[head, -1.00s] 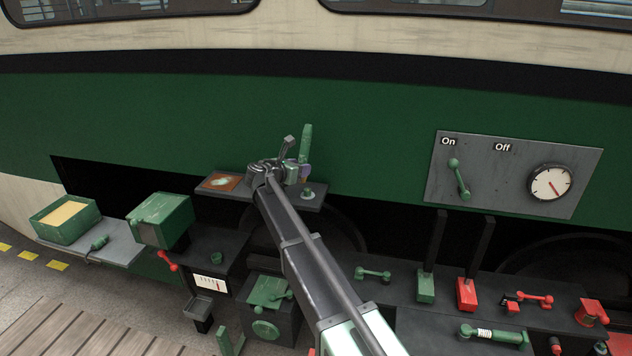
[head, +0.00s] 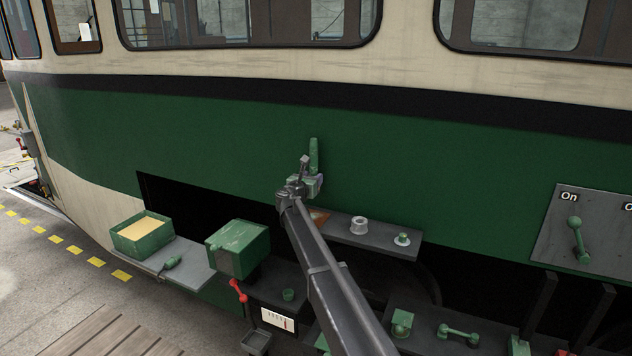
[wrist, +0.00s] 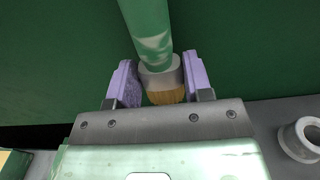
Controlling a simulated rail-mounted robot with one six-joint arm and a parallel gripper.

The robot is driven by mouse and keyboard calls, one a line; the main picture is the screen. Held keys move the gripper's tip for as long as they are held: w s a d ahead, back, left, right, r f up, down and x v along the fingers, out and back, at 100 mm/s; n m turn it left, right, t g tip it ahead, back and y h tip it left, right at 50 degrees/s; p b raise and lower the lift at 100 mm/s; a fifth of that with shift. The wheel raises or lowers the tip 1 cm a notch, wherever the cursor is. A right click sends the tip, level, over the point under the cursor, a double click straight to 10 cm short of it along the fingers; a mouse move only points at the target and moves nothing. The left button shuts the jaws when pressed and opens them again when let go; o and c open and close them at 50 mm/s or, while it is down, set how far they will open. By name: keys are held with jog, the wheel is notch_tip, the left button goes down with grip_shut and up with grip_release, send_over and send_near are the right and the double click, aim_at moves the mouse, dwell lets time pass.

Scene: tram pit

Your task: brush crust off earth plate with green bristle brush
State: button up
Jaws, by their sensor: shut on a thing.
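My gripper (head: 304,187) is shut on the green bristle brush (head: 314,155). The brush stands upright, green handle up, above the left end of the grey shelf. In the wrist view, the purple finger pads (wrist: 158,82) flank the brush's grey ferrule (wrist: 160,70), with tan bristles (wrist: 165,97) below it. The earth plate (head: 320,215), orange-brown, lies on that shelf and is mostly hidden behind my arm. Its crust cannot be made out now. I cannot tell the gap between bristles and plate.
The shelf also bears a grey ring (head: 359,226) and a green knob (head: 402,239). To the left are a green box (head: 238,249) and an open green tray (head: 143,234) with yellow contents. The green tram side (head: 420,160) rises close behind.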

notch_tip(320, 180, down, 7)
jog(key=b, duration=0.6)
jog(key=shift+o, duration=1.1)
jog(key=shift+r, duration=0.5)
jog(key=shift+c, duration=1.1)
jog(key=shift+f+b, duration=1)
jog(key=shift+f, duration=0.2)
jog(key=shift+r, duration=0.1)
